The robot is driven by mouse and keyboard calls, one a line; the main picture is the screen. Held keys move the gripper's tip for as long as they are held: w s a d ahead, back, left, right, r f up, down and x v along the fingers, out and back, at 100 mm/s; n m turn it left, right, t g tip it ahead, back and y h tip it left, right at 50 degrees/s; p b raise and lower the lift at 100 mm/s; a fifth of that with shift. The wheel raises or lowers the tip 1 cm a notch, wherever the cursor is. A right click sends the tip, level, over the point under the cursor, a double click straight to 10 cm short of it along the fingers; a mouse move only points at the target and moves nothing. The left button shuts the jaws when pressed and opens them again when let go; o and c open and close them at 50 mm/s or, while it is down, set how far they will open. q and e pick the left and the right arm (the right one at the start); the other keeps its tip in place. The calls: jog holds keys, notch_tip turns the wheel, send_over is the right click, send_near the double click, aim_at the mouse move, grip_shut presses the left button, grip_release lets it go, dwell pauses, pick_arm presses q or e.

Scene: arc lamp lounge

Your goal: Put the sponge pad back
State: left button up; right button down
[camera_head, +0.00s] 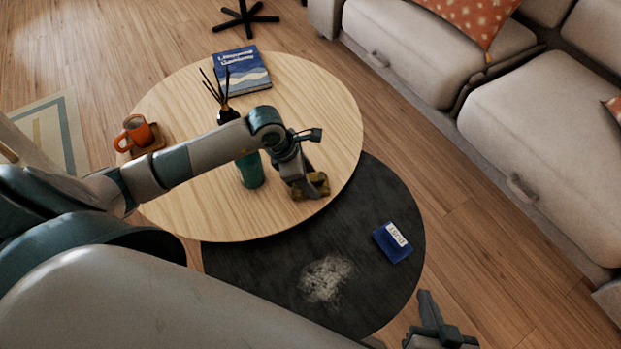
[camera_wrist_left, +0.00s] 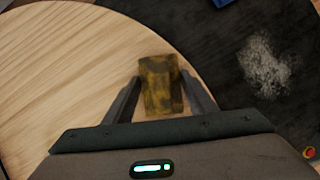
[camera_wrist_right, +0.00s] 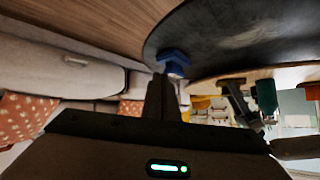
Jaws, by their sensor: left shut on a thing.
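The sponge pad (camera_head: 318,187) is a small yellow-brown block with dark stains. My left gripper (camera_head: 308,183) is shut on it near the right front edge of the round wooden table (camera_head: 310,100). In the left wrist view the sponge pad (camera_wrist_left: 158,84) sits between the two fingers; I cannot tell whether it touches the tabletop. My right gripper (camera_head: 427,312) is beyond the front right of the lower black round table (camera_head: 270,270). Its fingers look together and empty in the right wrist view (camera_wrist_right: 163,85).
A pale powder patch (camera_head: 326,278) and a blue labelled box (camera_head: 392,242) are on the black table. A green cup (camera_head: 250,172), reed diffuser (camera_head: 227,115), blue book (camera_head: 242,72) and orange mug (camera_head: 136,131) stand on the wooden table. A sofa (camera_head: 540,140) is at right.

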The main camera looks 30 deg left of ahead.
pick_arm(q)
jog(key=o, duration=1)
jog(key=shift+o, duration=0.2)
pick_arm(e)
jog(key=shift+w+a+r, duration=0.15)
jog(key=shift+r, duration=0.05)
pick_arm(q)
jog(key=shift+a+r, duration=0.1)
jog(key=shift+r, duration=0.2)
jog(key=p+v, duration=0.1)
jog(key=v, duration=1)
jog(key=shift+r, duration=0.25)
pick_arm(e)
jog(key=shift+s+d+f+g+h, duration=0.2)
jog(key=shift+s+d+f+g, duration=0.3)
jog(key=shift+s+f, duration=0.2)
jog(key=shift+s+d+f+g+h, duration=0.2)
jog(key=shift+s+d+f+g, duration=0.2)
jog(key=shift+s+f+g, duration=0.3)
pick_arm(q)
jog(key=shift+s, duration=0.1)
pick_arm(e)
jog(key=shift+r, duration=0.1)
